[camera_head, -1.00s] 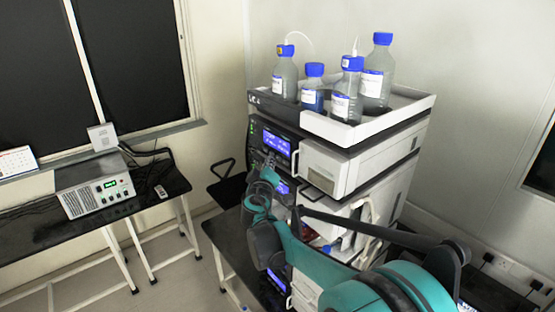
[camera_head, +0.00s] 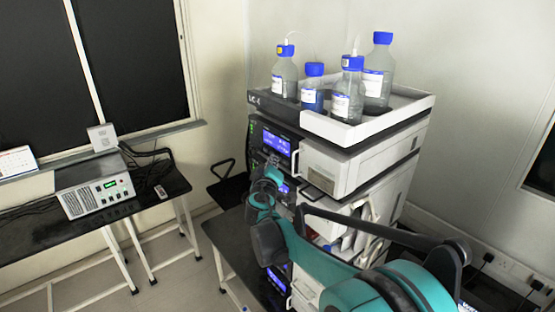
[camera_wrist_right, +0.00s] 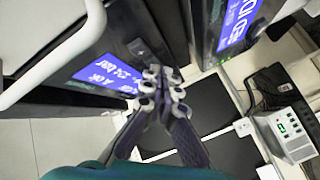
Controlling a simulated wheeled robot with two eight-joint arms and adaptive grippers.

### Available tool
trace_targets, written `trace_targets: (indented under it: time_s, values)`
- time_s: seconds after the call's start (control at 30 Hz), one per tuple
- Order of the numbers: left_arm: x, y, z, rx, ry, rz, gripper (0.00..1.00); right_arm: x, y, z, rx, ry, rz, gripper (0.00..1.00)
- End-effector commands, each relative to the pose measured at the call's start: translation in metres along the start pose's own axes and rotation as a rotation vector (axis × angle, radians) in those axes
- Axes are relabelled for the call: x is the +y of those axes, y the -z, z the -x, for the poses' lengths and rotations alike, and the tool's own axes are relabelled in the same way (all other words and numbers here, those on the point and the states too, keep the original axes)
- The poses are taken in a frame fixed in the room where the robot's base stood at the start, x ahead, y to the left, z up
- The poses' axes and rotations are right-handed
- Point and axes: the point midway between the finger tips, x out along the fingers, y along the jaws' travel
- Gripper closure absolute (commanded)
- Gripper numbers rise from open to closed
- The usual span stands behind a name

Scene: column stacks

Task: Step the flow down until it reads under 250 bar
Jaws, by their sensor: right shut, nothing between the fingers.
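The instrument stack stands at centre right, with a lit blue display (camera_head: 276,142) on its upper module and another, partly hidden, below it. My right gripper (camera_head: 268,166) is in front of the stack's left face, by the upper displays. In the right wrist view my gripper (camera_wrist_right: 163,88) is shut and empty, its tips close to a dark panel beside a blue display (camera_wrist_right: 108,73). A small button mark (camera_wrist_right: 138,50) shows on that panel above the fingers. I cannot tell whether the tips touch the panel. The display digits are too blurred to read. My left gripper is out of view.
Several blue-capped bottles (camera_head: 375,75) stand in the white tray (camera_head: 425,101) on top of the stack. A box with a green readout (camera_head: 97,188) sits on the black bench (camera_head: 30,236) at left. Sockets (camera_head: 507,265) are on the right wall.

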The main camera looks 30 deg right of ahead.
Motion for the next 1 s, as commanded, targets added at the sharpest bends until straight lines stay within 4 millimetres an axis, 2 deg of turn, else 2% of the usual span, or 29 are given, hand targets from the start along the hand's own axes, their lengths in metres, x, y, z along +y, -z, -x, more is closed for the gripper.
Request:
trace_targets:
  time_s: [0.63,1.0]
  values:
    - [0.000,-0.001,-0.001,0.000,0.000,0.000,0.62,0.002,-0.002,-0.003,-0.001,-0.001,0.000,1.00]
    - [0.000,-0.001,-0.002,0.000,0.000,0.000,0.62,-0.006,0.006,0.009,0.000,0.000,0.001,1.00]
